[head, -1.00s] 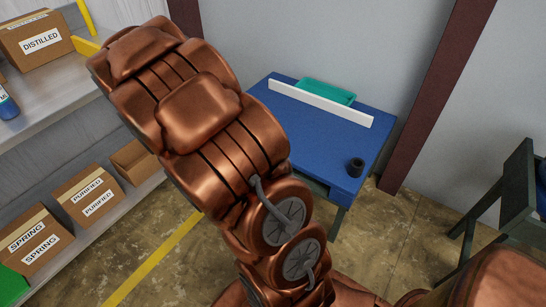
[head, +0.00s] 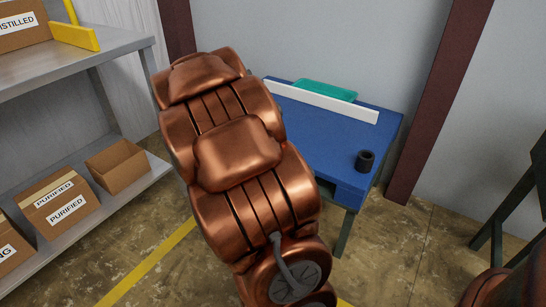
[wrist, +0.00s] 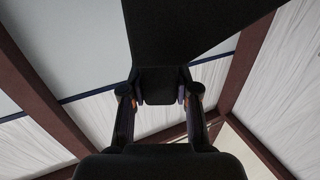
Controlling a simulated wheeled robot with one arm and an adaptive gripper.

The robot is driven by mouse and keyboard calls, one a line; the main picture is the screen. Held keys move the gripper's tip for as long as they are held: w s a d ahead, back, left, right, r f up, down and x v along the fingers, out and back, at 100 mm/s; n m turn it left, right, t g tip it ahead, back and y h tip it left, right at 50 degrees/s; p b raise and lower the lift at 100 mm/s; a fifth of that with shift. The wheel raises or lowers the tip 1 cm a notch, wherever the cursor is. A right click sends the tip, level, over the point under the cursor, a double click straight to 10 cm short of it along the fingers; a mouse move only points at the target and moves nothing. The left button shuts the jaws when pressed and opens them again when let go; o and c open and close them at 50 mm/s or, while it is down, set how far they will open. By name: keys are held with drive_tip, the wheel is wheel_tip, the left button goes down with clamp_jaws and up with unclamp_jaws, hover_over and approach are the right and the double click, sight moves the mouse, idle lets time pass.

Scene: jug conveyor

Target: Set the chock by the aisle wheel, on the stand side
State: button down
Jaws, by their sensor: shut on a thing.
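My gripper (wrist: 159,98) shows in the wrist view, its two fingers closed on a dark block, which looks like the chock (wrist: 190,32). The chock is a black, slanted shape reaching from between the fingertips to the top edge of the picture. Behind it are only roof panels and beams, so the gripper points upward. In the head view my copper arm fills the middle, and the gripper and chock are not seen there. No wheel or cart shows in either view.
A blue table (head: 330,135) with a white strip (head: 320,102), a teal tray (head: 325,90) and a black cup (head: 365,160) stands by the wall. Shelving (head: 75,70) with cartons (head: 60,200) is at left. Yellow line (head: 150,265) marks the floor. A dark frame (head: 515,205) stands at right.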

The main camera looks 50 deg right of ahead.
drive_tip(key=s+d+f+m+g+h+b, duration=0.1)
drive_tip(key=s+d+f+m+g, duration=0.1)
drive_tip(key=s+f, duration=0.4)
drive_tip(key=s+d+f+m+g+b, duration=0.1)
drive_tip(key=s+d+f+m+g, duration=0.1)
drive_tip(key=s+d+f+g, duration=0.2)
drive_tip(key=s+d+f, duration=0.1)
drive_tip(key=s+f, duration=0.2)
drive_tip(key=s, duration=0.2)
drive_tip(key=shift+d+m+g+h, duration=0.3)
drive_tip(key=shift+g+h, duration=0.1)
drive_tip(key=shift+w+f+p, duration=0.15)
drive_tip(key=shift+p, duration=0.7)
drive_tip(key=w+d+f+b, duration=0.1)
drive_tip(key=w+d+f, duration=0.1)
drive_tip(key=w, duration=0.4)
drive_tip(key=w+d+f+b, duration=0.2)
drive_tip(key=w+d+f, duration=0.1)
drive_tip(key=w, duration=0.3)
drive_tip(key=shift+w, duration=0.15)
drive_tip(key=shift+f, duration=0.2)
drive_tip(key=c, duration=0.9)
unclamp_jaws()
drive_tip(key=shift+o, duration=0.2)
